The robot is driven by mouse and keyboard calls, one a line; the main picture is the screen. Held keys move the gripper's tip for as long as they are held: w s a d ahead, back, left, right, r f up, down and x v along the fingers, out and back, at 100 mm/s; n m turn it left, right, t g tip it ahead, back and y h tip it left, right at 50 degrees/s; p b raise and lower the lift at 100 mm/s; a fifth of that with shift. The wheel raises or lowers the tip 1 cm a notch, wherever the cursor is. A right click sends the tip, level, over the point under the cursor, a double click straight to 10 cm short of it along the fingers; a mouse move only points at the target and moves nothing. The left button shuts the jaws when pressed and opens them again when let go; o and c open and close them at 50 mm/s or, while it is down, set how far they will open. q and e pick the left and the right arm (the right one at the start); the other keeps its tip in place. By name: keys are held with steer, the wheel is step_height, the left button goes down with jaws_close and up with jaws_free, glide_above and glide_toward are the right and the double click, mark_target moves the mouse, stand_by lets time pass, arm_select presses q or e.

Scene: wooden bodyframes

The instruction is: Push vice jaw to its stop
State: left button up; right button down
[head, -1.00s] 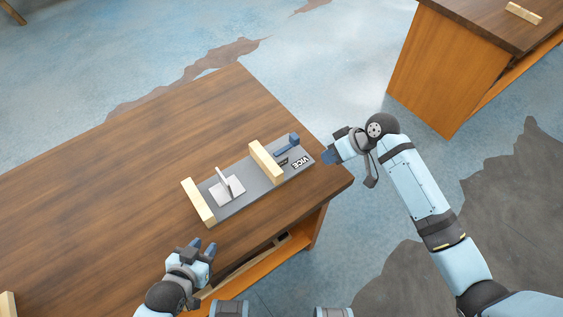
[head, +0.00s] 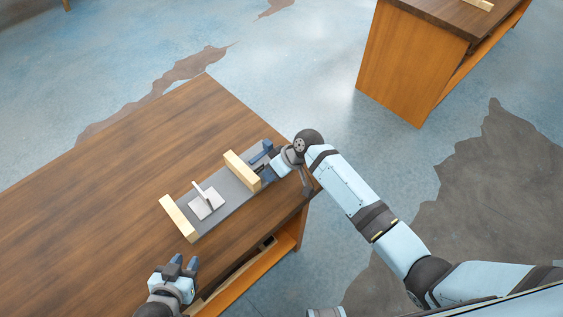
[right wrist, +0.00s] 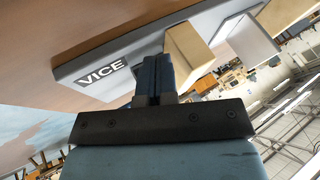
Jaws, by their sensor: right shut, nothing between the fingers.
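The vice has a grey base (head: 232,212) on the table. A pale wooden jaw (head: 179,218) is at its left end. The other wooden jaw (head: 241,170) is toward the right end, with a wide gap between them. A light metal bracket (head: 207,203) stands in the gap. My right gripper (head: 268,173) is shut and empty, low over the base behind the right jaw. In the right wrist view its blue fingers (right wrist: 154,78) are right beside that jaw (right wrist: 187,52); I cannot tell if they touch. My left gripper (head: 183,265) is open and empty at the table's front edge.
The VICE label (right wrist: 103,74) shows in the right wrist view. The wooden table (head: 100,200) is clear left of the vice. Another table (head: 410,65) stands apart at the back right.

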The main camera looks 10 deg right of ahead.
arm_select(q)
steer(key=shift+r, duration=0.2)
arm_select(e)
steer(key=shift+s+a, duration=0.35)
steer(key=shift+a, duration=0.05)
